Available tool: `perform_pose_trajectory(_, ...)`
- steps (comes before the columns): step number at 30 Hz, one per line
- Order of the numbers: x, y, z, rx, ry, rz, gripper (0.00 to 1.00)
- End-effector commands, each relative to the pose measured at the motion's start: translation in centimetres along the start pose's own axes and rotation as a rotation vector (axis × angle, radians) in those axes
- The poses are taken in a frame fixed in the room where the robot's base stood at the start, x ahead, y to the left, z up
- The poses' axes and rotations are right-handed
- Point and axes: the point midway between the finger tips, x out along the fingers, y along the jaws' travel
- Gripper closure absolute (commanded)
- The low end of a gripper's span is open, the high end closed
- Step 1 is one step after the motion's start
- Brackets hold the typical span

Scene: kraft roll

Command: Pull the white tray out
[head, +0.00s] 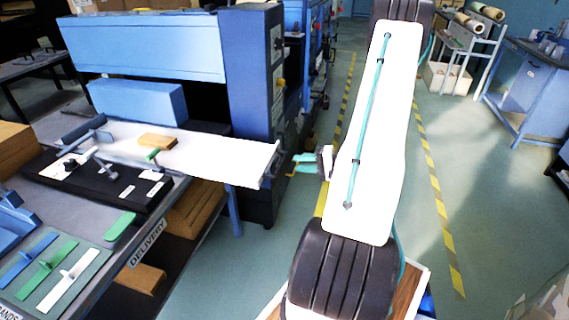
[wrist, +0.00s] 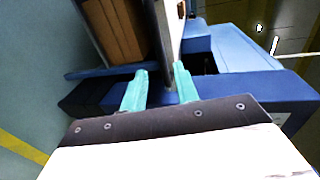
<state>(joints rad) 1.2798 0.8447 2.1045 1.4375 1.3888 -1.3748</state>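The white tray (head: 215,152) is a long flat plate lying in front of the blue machine, with a small wooden block (head: 158,141) and a green-ended tool on it. Its right end has a grey lip or handle (head: 270,165). My gripper (head: 295,164), with teal fingers, is just right of that end, with a small gap visible. In the wrist view my gripper (wrist: 160,84) has its fingers apart, and the tray (wrist: 174,25) appears edge-on ahead, roughly between them. Whether a finger touches the handle I cannot tell.
The blue machine (head: 250,100) stands behind the tray. The delivery table (head: 95,255) at left holds a black board (head: 95,180) and coloured tools, with cardboard boxes (head: 195,205) beneath. Open floor lies right of my arm, with a blue bench (head: 530,90) farther back.

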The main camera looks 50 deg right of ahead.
Motion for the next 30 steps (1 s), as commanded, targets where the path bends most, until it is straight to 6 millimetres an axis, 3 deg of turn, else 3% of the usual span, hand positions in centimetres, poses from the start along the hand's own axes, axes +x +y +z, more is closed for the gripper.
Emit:
perform_pose_trajectory(6, 3.8, -0.1, 0.2, -0.001, -0.008, 0.002, 0.70)
perform_pose_trajectory(12, 6.2, -0.1, 0.2, -0.001, -0.007, 0.001, 0.70)
perform_pose_trajectory(23, 6.9, -0.1, 0.2, 0.000, -0.006, 0.001, 0.70)
perform_pose_trajectory(27, 6.8, -0.1, 0.1, 0.000, -0.005, 0.002, 1.00)
perform_pose_trajectory(30, 6.8, -0.1, 0.1, 0.000, -0.005, 0.002, 1.00)
